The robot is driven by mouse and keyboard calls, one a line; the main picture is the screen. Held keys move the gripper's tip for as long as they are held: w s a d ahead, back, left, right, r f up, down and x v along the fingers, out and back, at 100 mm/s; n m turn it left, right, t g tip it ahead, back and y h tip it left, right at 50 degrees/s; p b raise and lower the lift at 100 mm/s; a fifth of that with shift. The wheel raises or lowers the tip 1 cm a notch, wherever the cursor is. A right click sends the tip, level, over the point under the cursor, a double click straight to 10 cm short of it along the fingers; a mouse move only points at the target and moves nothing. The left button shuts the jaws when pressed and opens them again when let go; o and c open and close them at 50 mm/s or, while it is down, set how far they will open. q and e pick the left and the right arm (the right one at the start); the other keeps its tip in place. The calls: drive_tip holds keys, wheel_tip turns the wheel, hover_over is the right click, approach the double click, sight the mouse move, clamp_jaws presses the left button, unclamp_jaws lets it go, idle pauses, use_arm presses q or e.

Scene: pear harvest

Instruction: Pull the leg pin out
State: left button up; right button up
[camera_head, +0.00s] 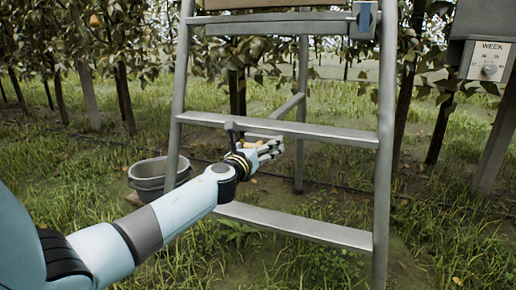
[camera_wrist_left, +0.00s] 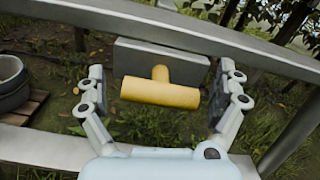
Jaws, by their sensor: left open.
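The leg pin (camera_wrist_left: 160,92) is a yellow T-shaped handle that stands out from a grey block (camera_wrist_left: 190,66) on the metal ladder. In the left wrist view it lies between the two fingers of my left gripper (camera_wrist_left: 160,103), with gaps on both sides. The gripper is open, and its fingers do not touch the handle. In the head view my left gripper (camera_head: 268,149) is at the ladder (camera_head: 300,131), near the middle step, and only a little yellow of the pin shows beside it. The pin's shaft inside the block is hidden. My right gripper is not in view.
A post at the right carries a box with a WEEK dial (camera_head: 489,62). Trees stand behind. A lower step (camera_head: 300,228) crosses below my gripper.

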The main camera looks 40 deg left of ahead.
use_arm(q)
drive_tip(key=shift+r, duration=0.15)
drive_tip(key=c, duration=1.5)
drive_tip(key=shift+r, duration=0.1)
drive_tip(key=shift+c, duration=0.8)
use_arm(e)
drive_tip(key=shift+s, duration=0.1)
use_arm(q)
drive_tip(key=shift+a, duration=0.1)
drive_tip(key=v, duration=0.4)
drive_tip(key=shift+p, duration=0.4)
drive_tip(key=shift+c, duration=0.4)
drive_tip(key=shift+s+f, duration=0.1)
drive_tip(key=shift+f, duration=0.1)
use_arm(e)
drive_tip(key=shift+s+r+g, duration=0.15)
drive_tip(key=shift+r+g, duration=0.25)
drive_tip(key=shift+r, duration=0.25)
use_arm(q)
drive_tip(key=o, duration=1.7)
drive_tip(key=shift+s, duration=0.1)
drive_tip(key=shift+o, duration=0.2)
